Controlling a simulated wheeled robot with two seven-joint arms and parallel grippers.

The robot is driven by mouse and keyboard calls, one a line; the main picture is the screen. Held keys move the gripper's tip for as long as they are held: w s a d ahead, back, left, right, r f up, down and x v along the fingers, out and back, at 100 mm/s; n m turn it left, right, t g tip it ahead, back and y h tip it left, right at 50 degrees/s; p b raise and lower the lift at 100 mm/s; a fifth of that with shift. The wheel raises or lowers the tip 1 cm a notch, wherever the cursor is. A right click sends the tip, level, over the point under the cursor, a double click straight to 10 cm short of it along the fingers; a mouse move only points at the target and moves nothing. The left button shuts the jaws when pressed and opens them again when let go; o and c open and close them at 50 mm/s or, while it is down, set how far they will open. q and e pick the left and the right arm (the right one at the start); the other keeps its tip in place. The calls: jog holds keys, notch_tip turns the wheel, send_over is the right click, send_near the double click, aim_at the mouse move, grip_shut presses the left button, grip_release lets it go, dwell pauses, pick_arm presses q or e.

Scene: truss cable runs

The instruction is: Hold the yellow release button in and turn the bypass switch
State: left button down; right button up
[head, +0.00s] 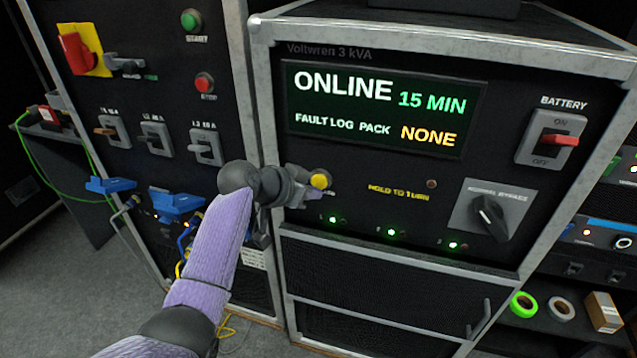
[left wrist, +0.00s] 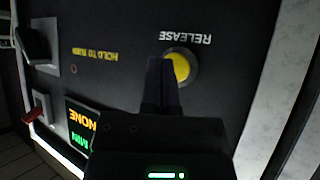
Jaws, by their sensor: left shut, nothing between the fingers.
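The yellow release button (head: 320,180) is on the black UPS panel, left of the words HOLD TO TURN. My left gripper (head: 303,190) is shut and empty, with its tip at the button's left side in the head view. In the left wrist view the shut fingers (left wrist: 161,82) overlap the edge of the button (left wrist: 179,68); I cannot tell whether they touch it or whether it is pressed. The bypass switch (head: 489,213) is a black knob on a grey plate to the right, its pointer tilted toward upper left; it also shows in the left wrist view (left wrist: 36,45). My right gripper is not in view.
A display (head: 380,108) above reads ONLINE, 15 MIN, fault log pack NONE. A red battery switch (head: 558,140) sits above the bypass switch. Green lights (head: 392,232) line the panel below. A breaker panel (head: 150,120) stands left, with blue plugs (head: 175,200). The panel front between button and knob is clear.

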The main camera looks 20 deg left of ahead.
pick_arm(q)
jog(key=shift+w, duration=0.15)
jog(key=shift+w, duration=0.3)
